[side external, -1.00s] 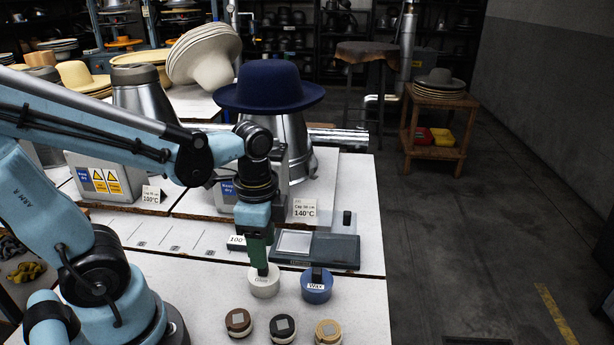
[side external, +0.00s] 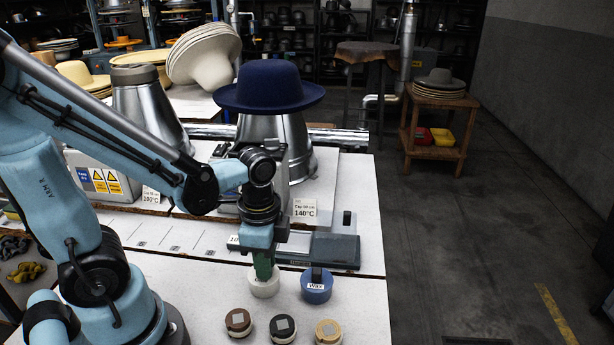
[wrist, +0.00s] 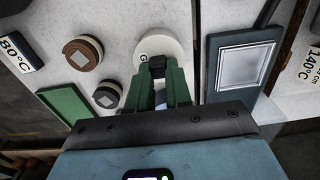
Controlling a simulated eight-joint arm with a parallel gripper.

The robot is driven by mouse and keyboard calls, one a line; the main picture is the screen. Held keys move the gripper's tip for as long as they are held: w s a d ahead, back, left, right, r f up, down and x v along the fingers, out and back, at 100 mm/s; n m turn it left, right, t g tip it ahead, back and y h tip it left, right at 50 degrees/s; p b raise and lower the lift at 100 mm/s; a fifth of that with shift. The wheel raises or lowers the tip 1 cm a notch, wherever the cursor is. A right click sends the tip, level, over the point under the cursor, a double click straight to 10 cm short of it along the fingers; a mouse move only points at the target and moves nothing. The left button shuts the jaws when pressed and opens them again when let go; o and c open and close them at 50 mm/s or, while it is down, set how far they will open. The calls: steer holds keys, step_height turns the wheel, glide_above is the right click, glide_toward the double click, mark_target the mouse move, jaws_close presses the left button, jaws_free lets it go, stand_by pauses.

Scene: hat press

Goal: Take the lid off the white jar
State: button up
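The white jar (side external: 264,287) stands upright on the white bench, left of a blue jar (side external: 316,289) labelled WAX. In the wrist view the white jar's round lid (wrist: 146,47) shows from above, with part of a label. A dark knob (wrist: 157,64) stands up from the lid. My gripper (side external: 264,274) points down at the lid, its green fingers low over it. In the wrist view its fingertips (wrist: 158,75) sit on either side of the knob. Whether they press on it I cannot tell. The lid appears to sit on the jar.
Brown (side external: 238,321), black (side external: 282,327) and tan (side external: 328,331) lidded jars stand in front. A grey device with a square plate (side external: 335,250) lies behind. A metal hat form with a navy hat (side external: 268,86) rises beyond it. Free bench lies left of the white jar.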

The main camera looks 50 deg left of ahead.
jaws_close()
steer(key=shift+r, duration=0.2)
